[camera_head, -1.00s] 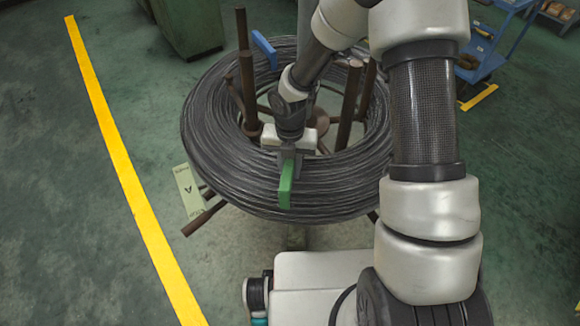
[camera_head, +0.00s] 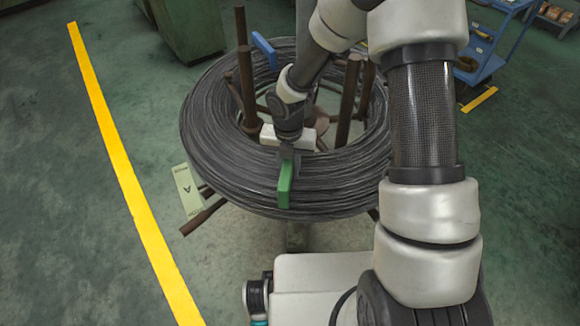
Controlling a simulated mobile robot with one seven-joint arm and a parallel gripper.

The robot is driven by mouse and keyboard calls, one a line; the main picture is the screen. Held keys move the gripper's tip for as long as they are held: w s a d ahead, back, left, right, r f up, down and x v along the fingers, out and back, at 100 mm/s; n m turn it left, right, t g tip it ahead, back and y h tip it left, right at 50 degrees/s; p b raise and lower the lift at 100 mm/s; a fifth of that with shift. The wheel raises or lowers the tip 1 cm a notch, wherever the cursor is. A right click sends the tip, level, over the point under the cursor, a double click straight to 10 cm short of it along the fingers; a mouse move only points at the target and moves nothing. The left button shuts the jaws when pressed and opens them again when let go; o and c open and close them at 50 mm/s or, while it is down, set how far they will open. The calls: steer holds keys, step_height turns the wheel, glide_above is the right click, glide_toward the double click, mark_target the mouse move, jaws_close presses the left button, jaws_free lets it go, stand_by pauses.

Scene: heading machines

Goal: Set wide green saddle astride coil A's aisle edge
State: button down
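Coil A is a large coil of dark grey wire (camera_head: 225,165) lying around a stand with upright brown posts. The green saddle (camera_head: 286,186) is at the coil's near edge. Its green plate hangs down over the coil's outer side, and its top and far leg are hidden by my gripper. My gripper (camera_head: 288,156) points down from above the near part of the coil, with its grey fingers at the saddle's top. The gap between the fingers does not show clearly, so I cannot tell whether they grip the saddle.
A blue saddle (camera_head: 265,50) sits on the coil's far left edge. A label marked A (camera_head: 187,191) is at the coil's lower left. A yellow floor line (camera_head: 125,175) runs along the left. A blue cart (camera_head: 487,45) and a green machine (camera_head: 185,25) stand behind.

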steer(key=c, duration=1.5)
jaws_free()
steer(key=f, duration=0.2)
steer(key=s+f, duration=0.1)
steer(key=shift+d+f, duration=0.2)
steer(key=shift+d, duration=0.1)
steer(key=shift+c, duration=0.2)
steer(key=shift+o, duration=0.5)
step_height(320, 180, up, 21)
steer(key=p, duration=0.7)
steer(key=shift+w+a, duration=0.15)
steer(key=shift+a, duration=0.15)
step_height(320, 180, up, 7)
steer(key=p, duration=0.8)
